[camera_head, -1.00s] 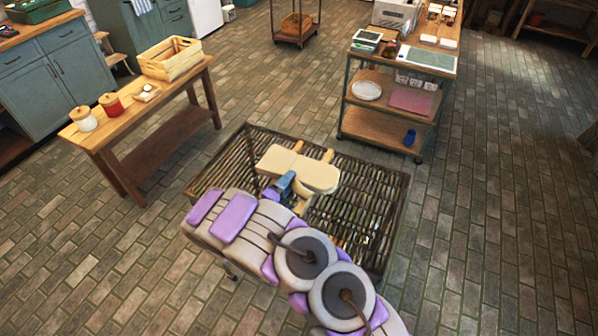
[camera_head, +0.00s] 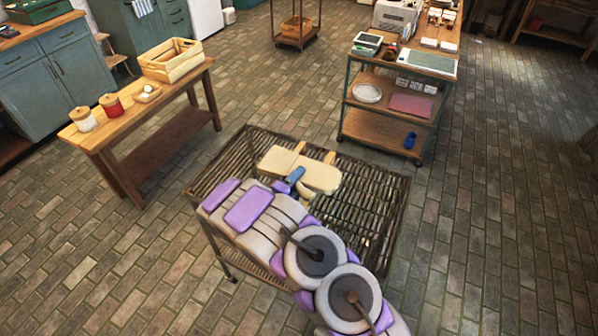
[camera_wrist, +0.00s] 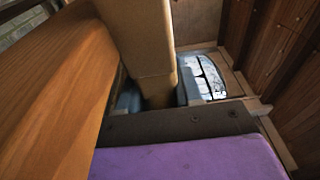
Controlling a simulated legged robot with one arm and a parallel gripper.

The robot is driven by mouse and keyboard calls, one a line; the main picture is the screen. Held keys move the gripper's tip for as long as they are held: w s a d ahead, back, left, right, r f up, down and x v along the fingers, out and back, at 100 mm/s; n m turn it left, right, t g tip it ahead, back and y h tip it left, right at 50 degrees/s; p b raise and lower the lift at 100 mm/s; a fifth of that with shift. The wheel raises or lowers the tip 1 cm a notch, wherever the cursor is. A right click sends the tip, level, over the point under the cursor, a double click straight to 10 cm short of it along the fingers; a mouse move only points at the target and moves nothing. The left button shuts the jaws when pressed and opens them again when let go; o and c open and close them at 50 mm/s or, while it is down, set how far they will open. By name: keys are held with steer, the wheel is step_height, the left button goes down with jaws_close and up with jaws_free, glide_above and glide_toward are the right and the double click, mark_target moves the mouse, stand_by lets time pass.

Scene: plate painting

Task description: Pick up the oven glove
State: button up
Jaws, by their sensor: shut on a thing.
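My gripper (camera_head: 314,153) is at the end of my arm, a cream hand with two yellowish fingers, over the dark slatted rack (camera_head: 375,200). In the wrist view a tan finger-like part (camera_wrist: 145,40) stands in the middle. Blue-grey material shows on both sides of its lower end, and a pale blue piece with black lines (camera_wrist: 207,78) shows at its right. This looks like the oven glove held in my shut gripper, but its outline is mostly hidden. I cannot make out the whole glove in the head view.
A wooden bench (camera_head: 180,82) with a crate (camera_head: 172,60) and two jars stands at left. A shelved trolley (camera_head: 376,128) stands at right, with a blue item (camera_head: 410,141) on its lowest shelf. In the wrist view a wooden surface (camera_wrist: 50,95) is close at left.

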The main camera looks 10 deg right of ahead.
steer(key=shift+d+f, duration=0.1)
steer(key=shift+d, duration=0.35)
jaws_close()
steer(key=shift+a+r, duration=0.3)
steer(key=shift+r, duration=0.4)
step_height(320, 180, up, 3)
steer(key=shift+f+p, duration=0.15)
steer(key=shift+p, duration=0.45)
steer(key=s+a+r+p, duration=0.1)
steer(key=s+a, duration=0.5)
steer(key=s, duration=0.8)
steer(key=shift+s+p, duration=0.35)
steer(key=shift+p, duration=0.45)
